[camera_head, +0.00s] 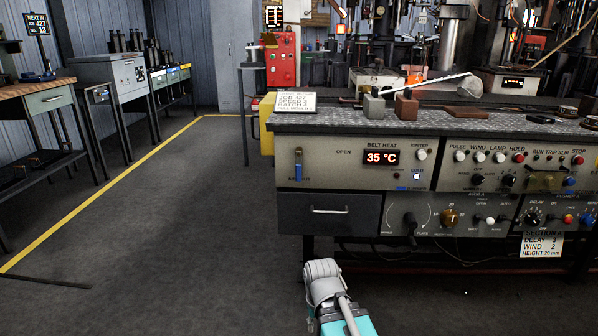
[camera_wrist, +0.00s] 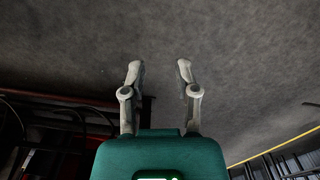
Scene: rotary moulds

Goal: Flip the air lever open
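A small upright lever with a blue lower part (camera_head: 298,165) is on the left end of the bench's upper control panel, left of the word OPEN and the 35 °C display. Blue lettering under it is too small to read surely; it looks like the air lever. In the wrist view my gripper (camera_wrist: 160,68) is open, its two grey fingers apart with nothing between them. That view shows dark floor beyond the fingers and no lever. In the head view a grey and teal part of my arm shows low in front of the bench; the fingertips cannot be made out there.
The bench (camera_head: 350,119) has a drawer (camera_head: 328,211) below the lever and several knobs, switches and other levers to the right. A sign (camera_head: 296,101) stands on its left end. Floor (camera_head: 170,240) left of the bench is clear. A red cabinet (camera_head: 280,60) stands behind.

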